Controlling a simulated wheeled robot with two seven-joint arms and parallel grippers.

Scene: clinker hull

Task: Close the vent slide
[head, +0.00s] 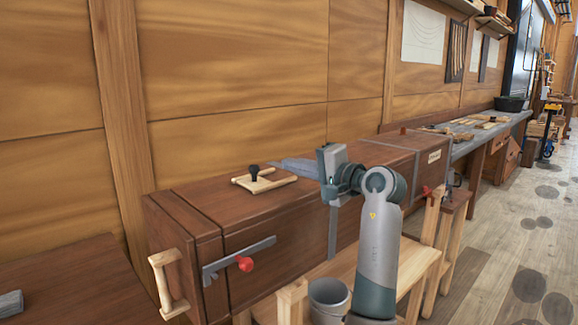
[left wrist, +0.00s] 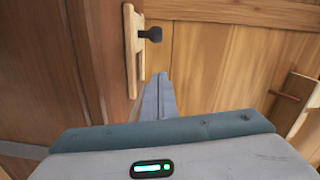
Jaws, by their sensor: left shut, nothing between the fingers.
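The vent slide (head: 265,183) is a light-wood frame with a black knob (head: 253,172) standing at its back left side, on top of the long dark-wood steam box. It also shows in the left wrist view (left wrist: 134,45), with the black knob (left wrist: 152,34) to its right. My left gripper (head: 275,165) is shut and empty. Its grey fingers point left in the head view, just behind and right of the slide, apart from the knob. In the left wrist view the fingertips (left wrist: 160,80) sit below the knob, with a gap. I cannot tell how far the vent is uncovered.
The box front (head: 175,240) has a metal latch bar with a red knob (head: 245,264) and a wooden handle (head: 166,284). The panelled wall (head: 230,80) rises close behind the box.

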